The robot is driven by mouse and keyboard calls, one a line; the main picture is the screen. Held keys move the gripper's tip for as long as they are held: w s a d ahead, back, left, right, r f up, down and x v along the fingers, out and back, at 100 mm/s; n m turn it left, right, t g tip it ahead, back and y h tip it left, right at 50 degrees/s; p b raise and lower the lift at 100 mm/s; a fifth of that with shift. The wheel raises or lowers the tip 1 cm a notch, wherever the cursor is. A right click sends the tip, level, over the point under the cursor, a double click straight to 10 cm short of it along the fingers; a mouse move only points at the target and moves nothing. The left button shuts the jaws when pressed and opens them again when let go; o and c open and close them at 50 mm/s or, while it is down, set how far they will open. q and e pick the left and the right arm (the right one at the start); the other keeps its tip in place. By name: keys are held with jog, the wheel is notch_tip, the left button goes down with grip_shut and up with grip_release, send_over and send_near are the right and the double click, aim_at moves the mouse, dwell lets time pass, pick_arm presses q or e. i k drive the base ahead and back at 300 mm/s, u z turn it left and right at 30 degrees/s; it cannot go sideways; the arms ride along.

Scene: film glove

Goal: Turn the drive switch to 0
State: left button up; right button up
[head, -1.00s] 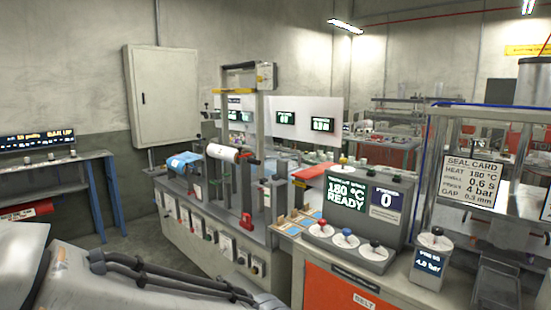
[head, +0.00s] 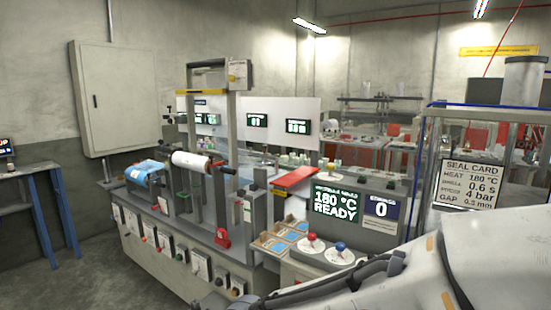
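The film machine (head: 150,240) stands in the middle of the head view, with a white film roll (head: 192,160) on top. Its front panel carries a row of small switches and plates; a dark rotary switch (head: 237,291) sits on a light plate near its right end. The labels are too small to read, so I cannot tell which is the drive switch or where it points. A large white part of my arm with black hoses crosses the lower right. Neither gripper shows.
A console to the right has a display reading 180 °C READY (head: 337,201), a red knob (head: 311,240) and a blue knob (head: 340,247). A blue-legged table (head: 52,210) stands at the left. Floor (head: 70,275) at the lower left is clear.

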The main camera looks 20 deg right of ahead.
aim_at(329, 167)
jog(key=u, duration=0.25)
jog(key=i, duration=1.75)
jog(key=z, duration=1.3)
jog(key=i, duration=0.75)
jog(key=z, duration=0.8)
